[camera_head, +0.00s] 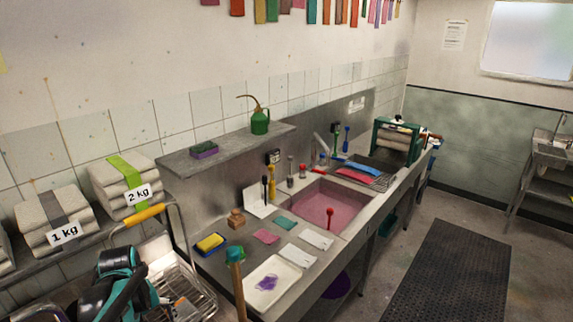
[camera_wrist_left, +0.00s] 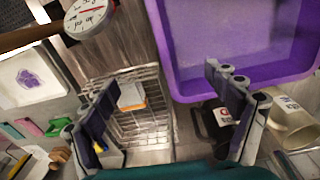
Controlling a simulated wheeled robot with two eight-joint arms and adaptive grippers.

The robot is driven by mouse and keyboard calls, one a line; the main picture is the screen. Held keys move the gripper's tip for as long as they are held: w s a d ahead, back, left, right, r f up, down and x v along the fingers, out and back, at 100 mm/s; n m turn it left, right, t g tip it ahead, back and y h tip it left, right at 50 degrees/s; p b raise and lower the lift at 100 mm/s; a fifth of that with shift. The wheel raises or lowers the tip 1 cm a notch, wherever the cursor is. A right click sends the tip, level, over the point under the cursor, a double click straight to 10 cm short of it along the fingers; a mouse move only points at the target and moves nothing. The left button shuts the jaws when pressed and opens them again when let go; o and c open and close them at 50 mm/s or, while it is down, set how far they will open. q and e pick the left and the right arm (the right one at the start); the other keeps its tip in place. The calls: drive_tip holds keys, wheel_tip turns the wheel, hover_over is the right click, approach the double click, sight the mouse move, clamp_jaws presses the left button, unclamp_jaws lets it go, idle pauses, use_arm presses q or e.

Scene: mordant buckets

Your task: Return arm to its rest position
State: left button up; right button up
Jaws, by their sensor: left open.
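Teal and black links of my left arm show at the lower left of the head view, in front of a wire rack (camera_head: 185,290). The gripper's fingers cannot be made out there. In the left wrist view, my left gripper (camera_wrist_left: 163,80) is open, its two dark fingers wide apart with nothing held between them. A wire basket (camera_wrist_left: 150,130) lies beyond the fingers, and a purple tub (camera_wrist_left: 180,85) is beyond them at the upper right. I cannot tell how far either is from the fingertips. My right gripper is in neither view.
A counter holds a white tray (camera_head: 290,284), a blue-yellow sponge (camera_head: 210,243) and a pink-filled sink (camera_head: 318,207). Bundles marked 1 kg (camera_head: 55,222) and 2 kg (camera_head: 125,185) sit at left. A wooden pole (camera_head: 237,285) stands in front. A dial scale (camera_wrist_left: 88,16) shows in the wrist view.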

use_arm(q)
drive_tip(key=d+m+t+b, duration=0.1)
drive_tip(key=d+b, duration=0.1)
drive_tip(key=d, duration=0.1)
drive_tip(key=s+d+f+m+t+b, duration=0.1)
drive_tip(key=d+m, duration=0.1)
drive_tip(key=d, duration=0.2)
drive_tip(key=s+d+f+m+t+b, duration=0.1)
drive_tip(key=d+m+b, duration=0.1)
drive_tip(key=d, duration=0.1)
drive_tip(key=shift+s+d+f+t+b, duration=0.1)
drive_tip(key=shift+d+f+t+b, duration=0.1)
drive_tip(key=shift+t+b, duration=0.1)
drive_tip(key=s+d+f+m+t+b, duration=0.3)
drive_tip(key=d+m, duration=0.1)
drive_tip(key=d, duration=0.2)
drive_tip(key=shift+s+m, duration=0.25)
drive_tip(key=shift+m, duration=0.15)
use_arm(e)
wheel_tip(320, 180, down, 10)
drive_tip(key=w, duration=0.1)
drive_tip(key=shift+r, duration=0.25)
